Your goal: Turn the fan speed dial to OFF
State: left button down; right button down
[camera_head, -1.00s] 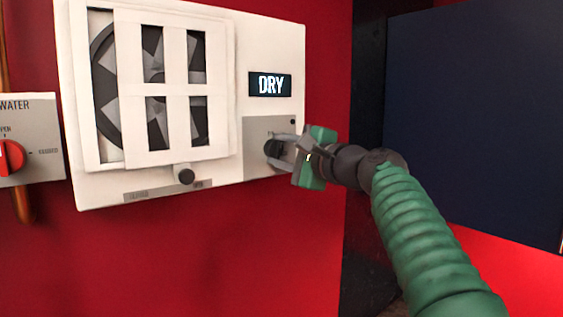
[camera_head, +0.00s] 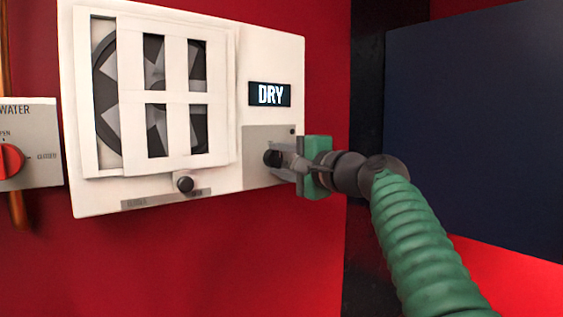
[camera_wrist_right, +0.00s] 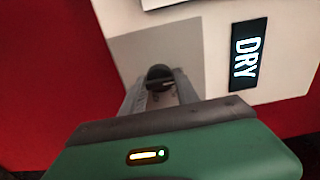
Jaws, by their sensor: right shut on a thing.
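The fan speed dial (camera_head: 272,157) is a small dark knob on a grey plate (camera_head: 256,172) at the lower right of the white fan panel (camera_head: 240,40). My right gripper (camera_head: 281,160) is at the dial with its fingers shut on it. In the right wrist view the dark dial (camera_wrist_right: 159,76) sits between the fingertips of the gripper (camera_wrist_right: 160,84). The dial's markings are mostly hidden by the fingers, so its setting cannot be read. My left gripper is not in view.
A lit display (camera_head: 270,94) reads DRY above the dial. The fan (camera_head: 154,60) sits behind a white slatted cover, with a dark slider knob (camera_head: 185,184) below. A water box with a red knob (camera_head: 10,160) is at the left. A dark blue panel (camera_head: 475,120) stands at the right.

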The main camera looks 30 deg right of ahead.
jog(key=c, duration=1.3)
grip_release()
jog(key=shift+w+f, duration=0.1)
jog(key=shift+f, duration=0.25)
jog(key=shift+c, duration=0.2)
jog(key=shift+o, duration=1.2)
jog(key=shift+a, duration=0.1)
jog(key=shift+o, duration=0.9)
jog(key=shift+r, duration=0.15)
jog(key=shift+a, duration=0.15)
jog(key=b, duration=0.6)
send_near(279, 164)
jog(key=s, duration=0.7)
jog(key=shift+r, duration=0.3)
jog(key=shift+d, duration=0.2)
